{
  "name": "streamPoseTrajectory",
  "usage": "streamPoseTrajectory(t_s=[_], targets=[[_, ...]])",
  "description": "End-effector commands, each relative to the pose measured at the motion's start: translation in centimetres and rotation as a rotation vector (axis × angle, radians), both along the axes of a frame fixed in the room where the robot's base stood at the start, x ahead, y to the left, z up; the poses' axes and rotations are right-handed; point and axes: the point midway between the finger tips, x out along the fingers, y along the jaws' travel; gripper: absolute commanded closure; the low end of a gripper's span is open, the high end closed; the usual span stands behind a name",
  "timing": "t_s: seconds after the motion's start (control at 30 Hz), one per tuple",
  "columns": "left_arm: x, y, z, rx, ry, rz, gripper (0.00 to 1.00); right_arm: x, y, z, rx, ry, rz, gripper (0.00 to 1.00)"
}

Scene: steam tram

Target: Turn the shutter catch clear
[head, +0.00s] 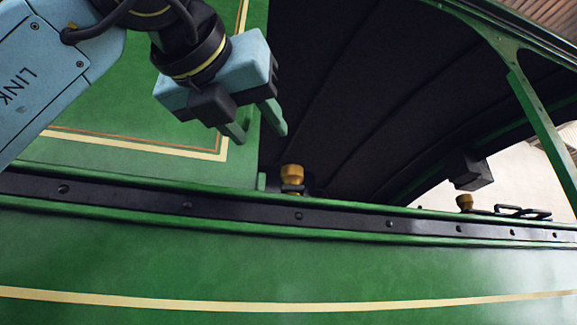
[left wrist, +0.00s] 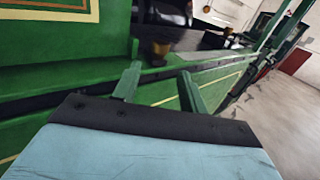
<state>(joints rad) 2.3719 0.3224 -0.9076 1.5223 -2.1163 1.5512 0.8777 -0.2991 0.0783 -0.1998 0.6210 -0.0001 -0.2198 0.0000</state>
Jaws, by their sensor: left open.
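A brass knob on a dark base (head: 292,174) stands on the sill of the green tram side, at the lower edge of the dark opening. It may be the shutter catch; I cannot tell how it is turned. It also shows, blurred, beyond the fingers in the left wrist view (left wrist: 160,48). A second brass knob (head: 464,202) stands further right on the sill. My left gripper (head: 259,132) is open and empty, above and slightly left of the nearer knob, apart from it. Its two green fingers (left wrist: 160,72) also show in the left wrist view. My right gripper is out of view.
A black riveted strip (head: 340,219) runs along the green side (head: 300,265) below the sill. A green panel (head: 130,135) stands behind my left arm. A green post (head: 540,130) and a dark block (head: 469,172) are at the right. The dark opening (head: 350,90) is otherwise clear.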

Motion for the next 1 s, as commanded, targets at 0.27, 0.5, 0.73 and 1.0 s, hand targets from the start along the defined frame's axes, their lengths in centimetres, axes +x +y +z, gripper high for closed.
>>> streamPoseTrajectory(t_s=[0.27,0.5,0.73,1.0], targets=[[5.5,-2.1,0.2,0.003,0.006,-0.004,0.57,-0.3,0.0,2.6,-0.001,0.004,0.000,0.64],[9.6,-3.5,0.2,0.002,0.005,-0.005,0.57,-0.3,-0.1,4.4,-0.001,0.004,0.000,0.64],[11.2,-4.1,0.0,0.002,0.002,-0.006,0.57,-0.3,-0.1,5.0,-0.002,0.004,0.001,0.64],[11.4,-4.2,-0.1,0.002,0.002,-0.006,0.57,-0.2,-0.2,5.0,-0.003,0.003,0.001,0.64]])
